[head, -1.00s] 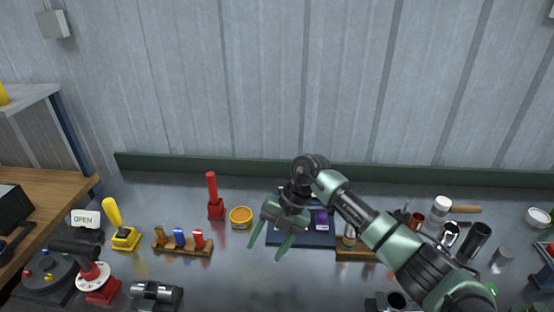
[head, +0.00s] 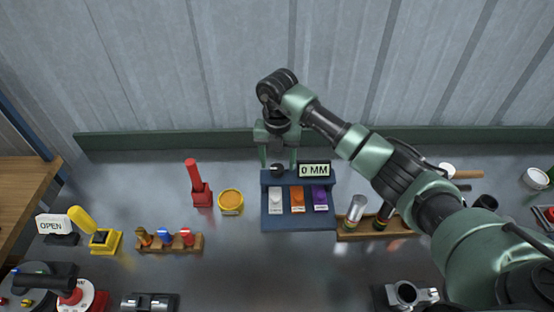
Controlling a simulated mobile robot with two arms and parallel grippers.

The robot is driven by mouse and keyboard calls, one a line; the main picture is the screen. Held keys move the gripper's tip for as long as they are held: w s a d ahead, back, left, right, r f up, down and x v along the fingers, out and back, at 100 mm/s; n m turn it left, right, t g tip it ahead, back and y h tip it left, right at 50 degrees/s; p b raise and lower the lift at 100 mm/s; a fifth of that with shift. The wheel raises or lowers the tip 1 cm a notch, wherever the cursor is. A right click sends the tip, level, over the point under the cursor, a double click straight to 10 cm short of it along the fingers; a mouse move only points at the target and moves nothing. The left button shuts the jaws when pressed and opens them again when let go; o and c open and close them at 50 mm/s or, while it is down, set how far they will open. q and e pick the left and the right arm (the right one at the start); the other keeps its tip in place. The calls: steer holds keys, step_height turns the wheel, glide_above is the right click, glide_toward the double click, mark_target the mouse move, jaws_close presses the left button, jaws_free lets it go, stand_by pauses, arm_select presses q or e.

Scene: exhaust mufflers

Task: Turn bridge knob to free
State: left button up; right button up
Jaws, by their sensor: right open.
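A blue bridge-like fixture (head: 266,205) stands right of the middle of the bench, with a display reading "0 MM" (head: 314,170) on its top bar. A small dark knob (head: 277,168) sits on the bar, left of the display. My right gripper (head: 278,163) is open and points down at the knob, with one green finger to each side of it in the picture. I cannot tell whether the fingers touch the knob or are behind it. Any marking on the knob is too small to read. My left gripper is not in view.
White (head: 275,200), orange (head: 297,199) and purple (head: 320,197) blocks stand in the fixture. A wooden rack (head: 352,237) with metal tubes is right of it. An orange tin (head: 230,201) and red-handled tool (head: 198,185) are left. The front middle bench is clear.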

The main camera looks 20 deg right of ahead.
steer(key=shift+w+f, duration=0.1)
steer(key=shift+f, duration=0.9)
steer(key=c, duration=1.3)
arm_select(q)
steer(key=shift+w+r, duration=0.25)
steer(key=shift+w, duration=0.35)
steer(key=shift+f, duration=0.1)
